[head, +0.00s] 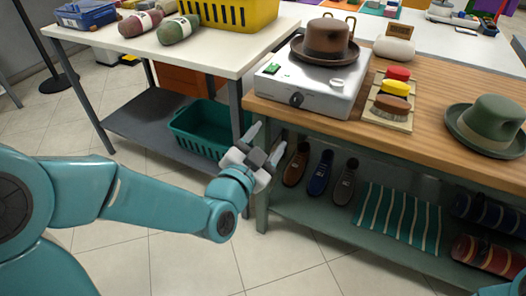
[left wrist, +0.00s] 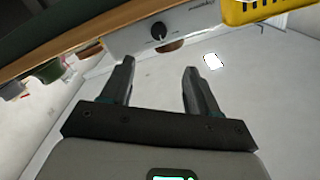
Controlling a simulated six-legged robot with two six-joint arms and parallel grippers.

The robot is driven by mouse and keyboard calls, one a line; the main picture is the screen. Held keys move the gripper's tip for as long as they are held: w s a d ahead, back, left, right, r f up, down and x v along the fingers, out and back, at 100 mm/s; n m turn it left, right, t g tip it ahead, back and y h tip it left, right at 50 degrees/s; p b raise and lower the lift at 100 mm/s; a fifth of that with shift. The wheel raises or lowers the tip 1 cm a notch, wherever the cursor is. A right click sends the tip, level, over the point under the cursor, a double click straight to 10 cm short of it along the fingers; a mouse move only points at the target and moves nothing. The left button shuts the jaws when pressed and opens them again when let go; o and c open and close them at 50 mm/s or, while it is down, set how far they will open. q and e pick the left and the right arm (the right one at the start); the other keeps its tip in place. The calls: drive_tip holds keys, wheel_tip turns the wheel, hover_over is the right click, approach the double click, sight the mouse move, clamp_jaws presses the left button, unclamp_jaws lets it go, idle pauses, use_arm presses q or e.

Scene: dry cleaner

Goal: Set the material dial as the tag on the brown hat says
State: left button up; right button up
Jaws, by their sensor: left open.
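A brown hat (head: 326,40) sits on top of a pale metal box (head: 310,88) at the left end of the wooden counter. The box's front carries a round dark dial (head: 296,99); a green switch (head: 272,69) is on top. I cannot make out a tag on the hat or any dial markings. My left gripper (head: 267,140) is open and empty, below and in front of the box, apart from the dial. In the left wrist view, the dial (left wrist: 158,31) shows beyond and between the open fingers (left wrist: 158,68). My right gripper is not in view.
Brushes on a board (head: 390,118) and a green hat (head: 488,124) stand right of the box. Shoes (head: 320,172) and a striped cloth (head: 397,215) are on the shelf below. A white table (head: 215,52) stands left, with a green crate (head: 200,130) under it.

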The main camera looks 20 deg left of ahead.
use_arm(q)
drive_tip(key=shift+s+f+b, duration=0.1)
drive_tip(key=shift+s+b, duration=0.45)
drive_tip(key=shift+s, duration=0.1)
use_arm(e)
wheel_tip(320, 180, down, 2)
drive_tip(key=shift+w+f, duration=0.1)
